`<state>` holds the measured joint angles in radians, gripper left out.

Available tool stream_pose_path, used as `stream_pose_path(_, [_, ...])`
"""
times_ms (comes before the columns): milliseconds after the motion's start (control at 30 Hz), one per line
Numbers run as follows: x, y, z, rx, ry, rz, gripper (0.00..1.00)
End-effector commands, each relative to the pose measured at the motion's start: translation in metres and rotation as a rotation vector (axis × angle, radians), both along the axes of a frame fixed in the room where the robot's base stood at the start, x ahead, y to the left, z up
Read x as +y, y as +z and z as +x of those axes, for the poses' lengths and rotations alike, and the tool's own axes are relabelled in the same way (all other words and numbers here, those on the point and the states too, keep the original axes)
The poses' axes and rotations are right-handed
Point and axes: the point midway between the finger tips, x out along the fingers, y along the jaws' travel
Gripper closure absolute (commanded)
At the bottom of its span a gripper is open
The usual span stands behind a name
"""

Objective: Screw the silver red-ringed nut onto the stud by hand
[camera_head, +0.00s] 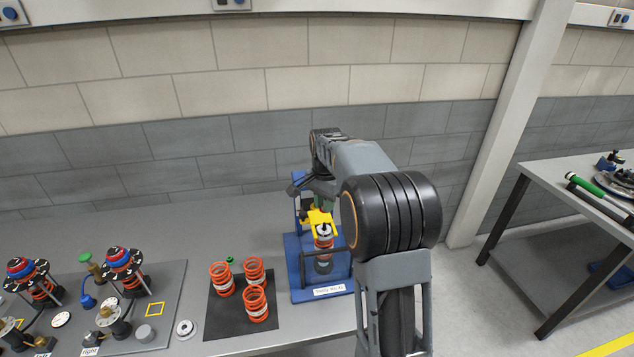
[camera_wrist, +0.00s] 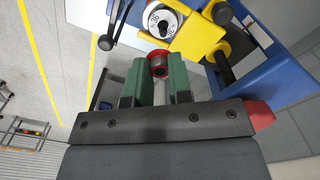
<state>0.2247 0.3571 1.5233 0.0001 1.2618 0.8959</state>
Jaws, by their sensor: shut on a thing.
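The red-ringed nut (camera_wrist: 158,58) is between the tips of my gripper's green fingers (camera_wrist: 160,78) in the wrist view. My gripper is shut on it. A white round top piece with dark marks (camera_wrist: 158,21) lies just beyond the nut, beside a yellow clamp (camera_wrist: 203,35). In the head view the yellow clamp (camera_head: 318,219) sits over a strut with an orange spring (camera_head: 323,243) in a blue fixture (camera_head: 297,268). My gripper (camera_head: 326,202) is just above the clamp, largely hidden by my arm. I cannot make out the stud or whether the nut touches it.
Several orange springs (camera_head: 255,300) stand on a black mat (camera_head: 229,322) left of the fixture. Further left, a grey board (camera_head: 174,281) carries spring assemblies (camera_head: 125,265). A black-knobbed handle (camera_wrist: 105,42) is close to my left finger. The blue frame (camera_wrist: 285,75) is close at right.

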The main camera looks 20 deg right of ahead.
Motion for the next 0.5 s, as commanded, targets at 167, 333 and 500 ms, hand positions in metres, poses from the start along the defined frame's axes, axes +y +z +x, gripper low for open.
stream_pose_path(167, [-0.001, 0.003, 0.000, 0.000, -0.023, 0.000, 1.00])
stream_pose_path(333, [0.002, -0.004, 0.001, 0.000, -0.018, 0.000, 1.00])
stream_pose_path(500, [0.002, -0.014, 0.001, 0.000, -0.016, 0.000, 1.00])
